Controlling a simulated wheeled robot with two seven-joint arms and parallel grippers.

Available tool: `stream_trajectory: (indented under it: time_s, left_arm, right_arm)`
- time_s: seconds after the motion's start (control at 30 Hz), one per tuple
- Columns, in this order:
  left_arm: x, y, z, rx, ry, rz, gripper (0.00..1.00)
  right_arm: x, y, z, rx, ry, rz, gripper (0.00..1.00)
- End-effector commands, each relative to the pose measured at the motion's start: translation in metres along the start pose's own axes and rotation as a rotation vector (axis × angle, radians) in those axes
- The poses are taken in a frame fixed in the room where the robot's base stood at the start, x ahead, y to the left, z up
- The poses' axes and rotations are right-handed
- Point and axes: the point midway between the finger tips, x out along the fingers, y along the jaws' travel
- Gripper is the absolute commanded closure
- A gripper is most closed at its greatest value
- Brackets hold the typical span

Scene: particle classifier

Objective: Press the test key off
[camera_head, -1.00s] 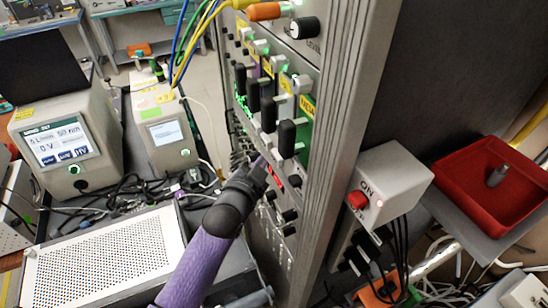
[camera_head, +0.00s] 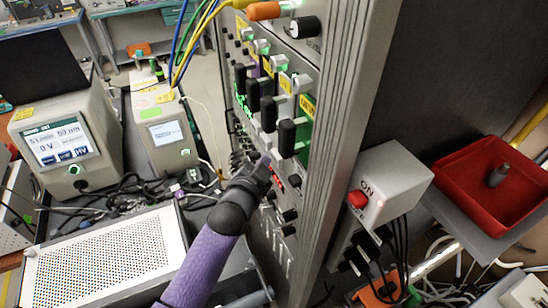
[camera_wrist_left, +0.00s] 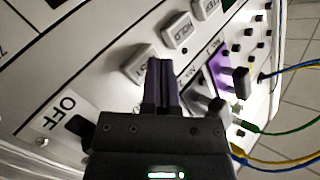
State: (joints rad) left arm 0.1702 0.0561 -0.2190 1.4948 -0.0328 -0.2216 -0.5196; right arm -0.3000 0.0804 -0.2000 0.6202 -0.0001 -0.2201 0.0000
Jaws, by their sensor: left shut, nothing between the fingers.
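In the left wrist view a pale grey block key (camera_wrist_left: 137,62) sits on the white panel. Its label is partly hidden; the end reads like "ST". My left gripper (camera_wrist_left: 160,68) is shut and empty, its dark fingertips right beside or over this key's edge; I cannot tell whether they touch. In the head view my left gripper (camera_head: 268,162) is at the rack's front face, below the row of black handles, and hides the key there. An "OFF" label (camera_wrist_left: 62,113) is at the lower left of the panel. My right gripper is not in view.
A similar key marked "HOLD" (camera_wrist_left: 181,34) is beside the first one. Black handles (camera_head: 287,138) stick out of the rack just above my gripper. Blue, green and yellow cables (camera_head: 195,40) hang nearby. A perforated metal box (camera_head: 100,258) stands at lower left.

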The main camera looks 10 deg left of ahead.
Motion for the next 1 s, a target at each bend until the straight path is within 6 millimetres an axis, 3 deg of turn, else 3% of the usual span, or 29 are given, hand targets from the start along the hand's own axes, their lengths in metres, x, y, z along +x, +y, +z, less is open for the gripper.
stream_trajectory:
  time_s: [1.0]
  left_arm:
    - [0.0061,0.0043,-0.004,0.0,0.0,-0.001,1.0]
  right_arm:
    - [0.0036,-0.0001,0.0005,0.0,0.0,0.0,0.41]
